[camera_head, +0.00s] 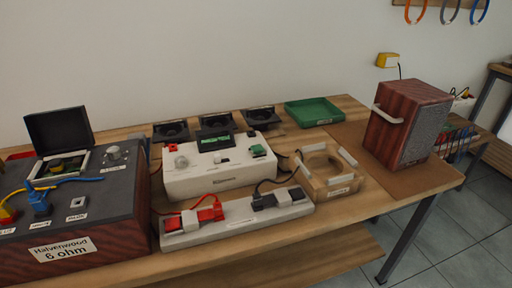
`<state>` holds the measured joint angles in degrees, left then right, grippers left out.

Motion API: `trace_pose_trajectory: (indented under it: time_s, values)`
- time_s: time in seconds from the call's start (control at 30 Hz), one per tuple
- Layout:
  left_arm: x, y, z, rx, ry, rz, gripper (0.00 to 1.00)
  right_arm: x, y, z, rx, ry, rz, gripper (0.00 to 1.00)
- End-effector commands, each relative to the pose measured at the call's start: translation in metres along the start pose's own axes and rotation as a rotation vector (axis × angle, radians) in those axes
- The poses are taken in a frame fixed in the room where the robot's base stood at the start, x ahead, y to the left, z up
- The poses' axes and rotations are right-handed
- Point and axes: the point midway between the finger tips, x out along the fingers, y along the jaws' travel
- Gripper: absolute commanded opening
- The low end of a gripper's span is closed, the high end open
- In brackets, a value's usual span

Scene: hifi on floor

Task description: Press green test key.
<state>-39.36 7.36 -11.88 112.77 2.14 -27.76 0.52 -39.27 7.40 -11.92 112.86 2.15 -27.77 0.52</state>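A green key (258,150) sits on the right side of the top of a cream-coloured test instrument (215,183) on the wooden bench. The label on the key is too small to read. The instrument also has a lit green display (215,142), a red button (171,147) at the left, a pale knob (181,162) and small dark switches. Nothing covers the green key in this view. I see neither of my grippers.
A grey strip (235,222) with red and black clip blocks lies in front of the instrument. A dark "6 ohm" box (62,250) stands left, a wooden ring fixture (330,185) and wooden speaker (400,120) right. A green tray (312,111) and dark speaker drivers (215,121) sit behind.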

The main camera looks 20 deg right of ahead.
Motion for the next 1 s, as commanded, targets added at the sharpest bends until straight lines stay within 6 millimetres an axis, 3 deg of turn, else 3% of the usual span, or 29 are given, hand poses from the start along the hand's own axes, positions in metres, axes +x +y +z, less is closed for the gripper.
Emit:
trace_pose_trajectory:
  time_s: [0.03,0.3,1.0]
  values:
    - [0.0000,0.0001,-0.0003,0.000,0.001,0.000,0.31,0.0000,0.0001,0.0000,0.000,0.000,0.000,0.43]
    - [0.0000,0.0002,-0.0008,0.000,0.002,0.000,0.31,0.0001,0.0003,0.0001,0.000,0.000,0.000,0.00]
    - [0.0000,0.0004,-0.0015,0.000,0.003,0.001,0.31,0.0001,0.0002,0.0005,0.000,-0.001,0.000,0.00]
